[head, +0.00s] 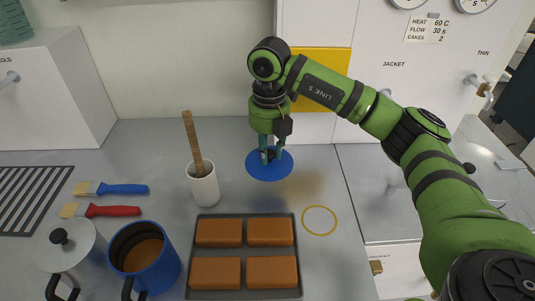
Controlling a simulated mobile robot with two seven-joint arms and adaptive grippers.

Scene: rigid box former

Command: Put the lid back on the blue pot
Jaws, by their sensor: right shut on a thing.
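The blue pot (170,271) stands open at the lower left, with brown contents showing inside and a dark handle at its front. The round blue lid (282,169) is at the middle of the picture, well to the right of and behind the pot. My right gripper (270,156) points down over the lid's middle and is shut on it; the fingers hide the part they grip. I cannot tell whether the lid touches the counter or hangs just above it. My left gripper is not in view.
A tray (244,216) of brown blocks lies right of the pot. A white cup (205,188) with a wooden stick stands behind. A grey lidded pot (68,248) is left of the blue pot. Blue (122,189) and red (112,211) brushes lie behind. A yellow ring (319,207) marks bare counter.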

